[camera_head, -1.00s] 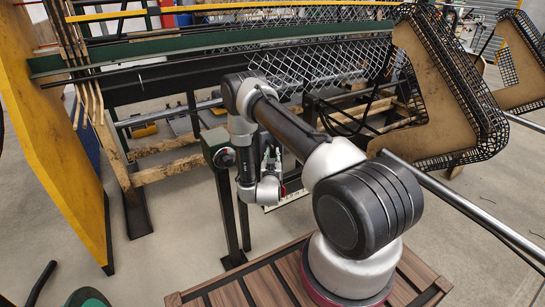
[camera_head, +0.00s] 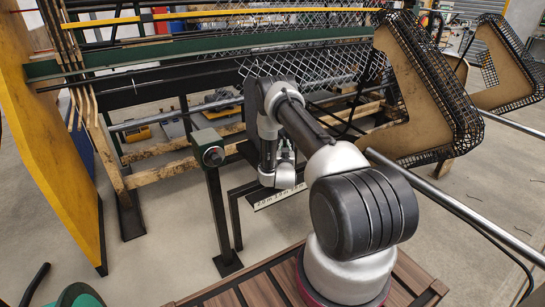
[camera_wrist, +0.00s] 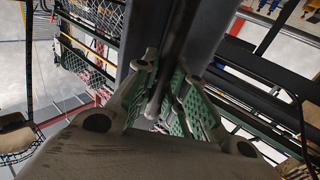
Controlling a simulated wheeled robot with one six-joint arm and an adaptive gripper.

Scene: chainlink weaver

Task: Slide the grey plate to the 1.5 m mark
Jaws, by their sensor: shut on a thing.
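My gripper shows in the wrist view (camera_wrist: 165,100), its green-padded fingers closed in on a narrow dark bar. The bar runs up along a broad grey slab that looks like the grey plate (camera_wrist: 207,30); where the two join is not clear. I cannot make out which mark lines up with the plate.
A yellow panel (camera_head: 45,130) is at far left. Chain-link mesh (camera_head: 300,68) and a green beam (camera_head: 150,57) lie behind. A brown triangular guard (camera_head: 425,95) and a steel tube (camera_head: 455,205) are to the right.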

